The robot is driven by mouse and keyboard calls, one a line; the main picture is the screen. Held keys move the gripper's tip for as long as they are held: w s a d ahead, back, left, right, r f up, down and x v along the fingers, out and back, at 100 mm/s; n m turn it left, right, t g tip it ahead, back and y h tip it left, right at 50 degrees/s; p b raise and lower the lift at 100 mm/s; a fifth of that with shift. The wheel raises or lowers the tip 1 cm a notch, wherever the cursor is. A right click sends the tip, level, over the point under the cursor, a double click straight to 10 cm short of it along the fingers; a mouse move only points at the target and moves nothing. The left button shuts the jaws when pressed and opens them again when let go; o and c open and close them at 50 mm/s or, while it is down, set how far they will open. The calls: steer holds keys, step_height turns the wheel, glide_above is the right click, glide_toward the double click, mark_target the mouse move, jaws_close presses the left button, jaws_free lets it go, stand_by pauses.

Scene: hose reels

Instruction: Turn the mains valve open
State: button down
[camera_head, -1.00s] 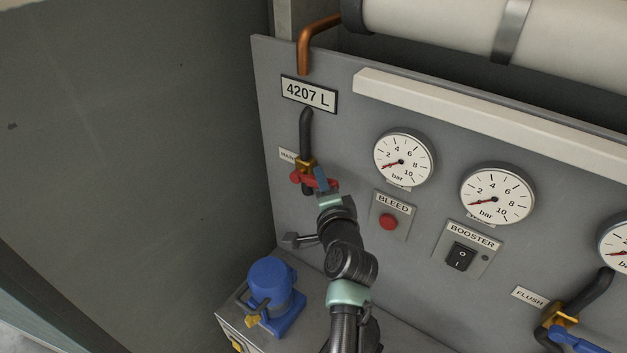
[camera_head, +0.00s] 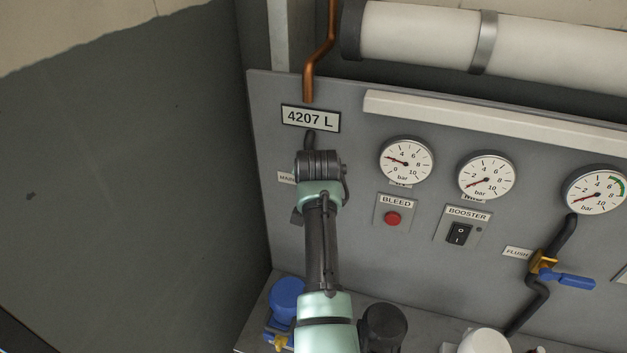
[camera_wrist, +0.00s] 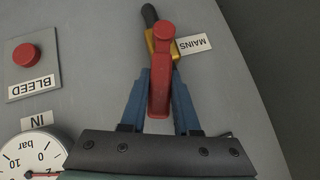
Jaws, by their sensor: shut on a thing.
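In the wrist view the mains valve has a brass body (camera_wrist: 150,42) on a black pipe (camera_wrist: 149,15), beside the MAINS label (camera_wrist: 193,45). Its red lever (camera_wrist: 160,95) runs roughly in line with that pipe. My gripper (camera_wrist: 160,75) is shut on the red lever, one blue finger on each side. In the head view my gripper and the valve are hidden behind my wrist and arm. Only a short piece of the black pipe (camera_head: 310,139) shows above my wrist, below the 4207 L plate (camera_head: 311,118).
The left gauge (camera_head: 405,161), red BLEED button (camera_head: 393,219) and BOOSTER switch (camera_head: 459,234) are right of my arm. A blue flush lever (camera_head: 568,280) sits farther right. A blue pump-like object (camera_head: 286,297) stands low beside my arm. The dark wall on the left is clear.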

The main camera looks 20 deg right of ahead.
steer(key=shift+w+a+r+n+g+h+b, duration=0.15)
steer(key=shift+w+a+n+g+h+b, duration=0.55)
steer(key=shift+a+n+g+h+b, duration=0.4)
steer(key=shift+d+b, duration=0.1)
steer(key=shift+b, duration=0.2)
steer(key=c, duration=0.6)
jaws_free()
steer(key=shift+c, duration=0.2)
steer(key=shift+r, duration=0.1)
steer(key=b+v, duration=0.4)
steer(key=v, duration=0.9)
steer(key=shift+a, duration=0.25)
